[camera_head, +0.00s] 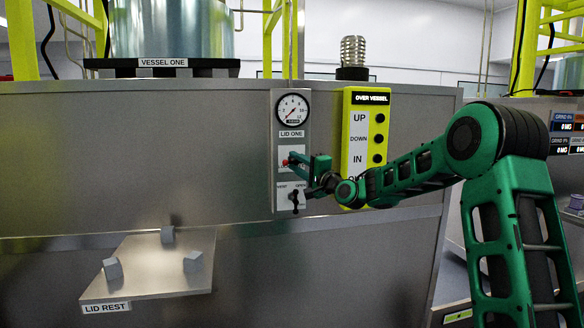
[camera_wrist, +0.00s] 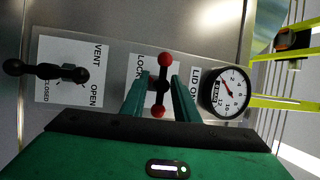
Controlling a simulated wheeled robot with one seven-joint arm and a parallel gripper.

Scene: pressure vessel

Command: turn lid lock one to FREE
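The lid lock one handle (camera_wrist: 161,88) is a dark bar with a red ball at each end. It lies across the panel below the LID ONE gauge (camera_head: 292,110). In the wrist view, which is turned sideways, the bar runs up and down the picture. My gripper (camera_wrist: 161,80) has one finger on each side of the bar, with gaps visible, and contact cannot be told. In the head view my gripper (camera_head: 303,160) covers most of the lock; one red end (camera_head: 285,163) shows. A LOCK label (camera_wrist: 139,66) is partly visible; the FREE marking is hidden.
Just below the lock is the black vent lever (camera_head: 295,198), on a plate marked VENT, OPEN and CLOSED (camera_wrist: 70,95). To the right is the yellow OVER VESSEL button panel (camera_head: 360,130), partly behind my arm. The LID REST shelf (camera_head: 150,275) juts out at lower left.

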